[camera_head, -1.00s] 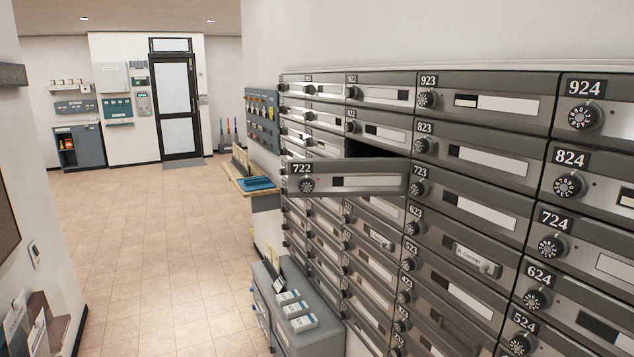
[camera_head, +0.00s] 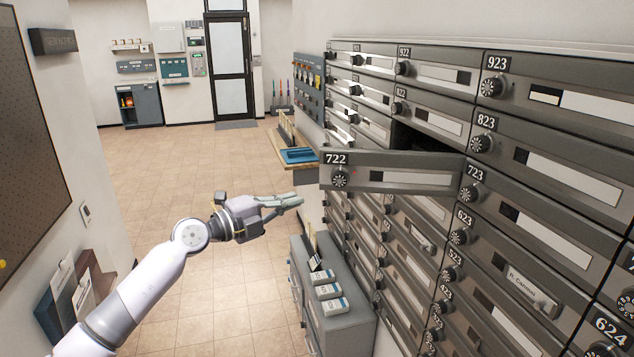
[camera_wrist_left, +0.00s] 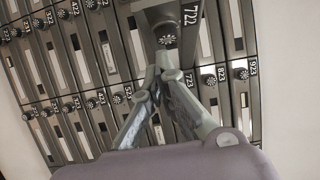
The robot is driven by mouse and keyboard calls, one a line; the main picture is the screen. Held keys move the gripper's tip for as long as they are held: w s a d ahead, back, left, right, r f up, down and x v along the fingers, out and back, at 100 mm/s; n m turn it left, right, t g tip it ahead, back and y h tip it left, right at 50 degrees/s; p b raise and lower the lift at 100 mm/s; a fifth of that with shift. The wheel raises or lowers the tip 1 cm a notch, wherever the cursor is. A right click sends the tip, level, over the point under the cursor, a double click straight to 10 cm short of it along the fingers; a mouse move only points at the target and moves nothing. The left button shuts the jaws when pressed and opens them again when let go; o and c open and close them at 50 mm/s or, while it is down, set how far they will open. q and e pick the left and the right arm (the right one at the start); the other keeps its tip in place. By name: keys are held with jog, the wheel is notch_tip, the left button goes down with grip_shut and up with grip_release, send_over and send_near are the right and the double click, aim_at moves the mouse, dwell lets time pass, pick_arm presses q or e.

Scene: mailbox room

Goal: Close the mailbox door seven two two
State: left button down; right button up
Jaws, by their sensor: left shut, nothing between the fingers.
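The mailbox door 722 (camera_head: 392,171) stands open, swung out from the wall of boxes, with a dark opening (camera_head: 418,140) behind it. Its number plate and black dial are at its left end in the head view. Door 722 (camera_wrist_left: 168,24) also shows at the top of the left wrist view, ahead of the fingers. My left gripper (camera_head: 298,200) is shut and empty, to the left of the door's free end and slightly lower, apart from it. In the left wrist view its fingers (camera_wrist_left: 172,72) meet at their tips. My right gripper is not in view.
A grey cabinet (camera_head: 345,322) with small white boxes stands below the mailboxes. A small wooden shelf with a blue item (camera_head: 298,156) sticks out from the wall beyond. The tiled floor (camera_head: 165,180) is open at the left.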

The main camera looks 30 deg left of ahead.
pick_arm(q)
jog(key=w+p, duration=0.3)
jog(key=w, duration=0.7)
jog(key=shift+w+d+f, duration=0.15)
jog(key=shift+d, duration=0.1)
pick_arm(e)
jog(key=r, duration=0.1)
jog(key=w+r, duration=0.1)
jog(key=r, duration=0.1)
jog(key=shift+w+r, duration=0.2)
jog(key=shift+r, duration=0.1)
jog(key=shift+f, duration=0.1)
